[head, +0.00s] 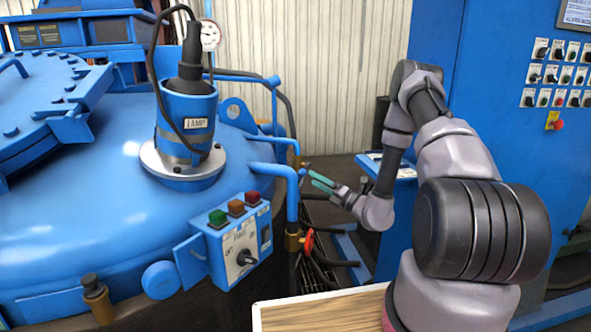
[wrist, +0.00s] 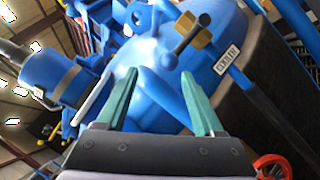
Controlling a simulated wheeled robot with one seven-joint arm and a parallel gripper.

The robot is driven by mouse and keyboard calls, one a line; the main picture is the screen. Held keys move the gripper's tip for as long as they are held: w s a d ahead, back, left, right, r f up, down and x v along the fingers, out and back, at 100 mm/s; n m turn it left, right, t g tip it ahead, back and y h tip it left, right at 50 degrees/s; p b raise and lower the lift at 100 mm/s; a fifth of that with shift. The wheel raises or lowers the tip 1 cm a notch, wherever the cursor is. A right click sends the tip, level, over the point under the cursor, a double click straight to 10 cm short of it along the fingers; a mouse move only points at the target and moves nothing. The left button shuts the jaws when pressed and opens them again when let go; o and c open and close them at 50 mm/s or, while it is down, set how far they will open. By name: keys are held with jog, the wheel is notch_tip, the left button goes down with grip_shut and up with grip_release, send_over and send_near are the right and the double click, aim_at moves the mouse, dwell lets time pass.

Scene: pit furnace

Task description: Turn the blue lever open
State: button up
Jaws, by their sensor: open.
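The blue lever (wrist: 191,36) shows at the top of the wrist view as a dark rod with a blue ball end, on a brass valve body (wrist: 209,37). In the head view a small blue knob (head: 303,172) sits just left of my fingertips and seems to be its end. My gripper (head: 318,180) is open, with green fingers pointing left toward the pipes beside the furnace. In the wrist view my gripper (wrist: 160,73) has nothing between its fingertips except blue pipe behind. The lever lies beyond the fingers, and I see no contact. The brass body is mostly hidden in the head view.
A blue pipe (head: 291,205) runs down left of my gripper. A red handwheel (head: 309,240) is below it. A blue control cabinet (head: 500,130) stands on the right.

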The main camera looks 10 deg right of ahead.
aim_at(305, 169)
jog(key=shift+m+h, duration=0.4)
jog(key=shift+h, duration=0.1)
jog(key=x, duration=1)
jog(key=shift+w+d+f, duration=0.1)
jog(key=shift+w+f, duration=0.1)
jog(key=shift+w, duration=0.25)
grip_shut()
dwell(0.5)
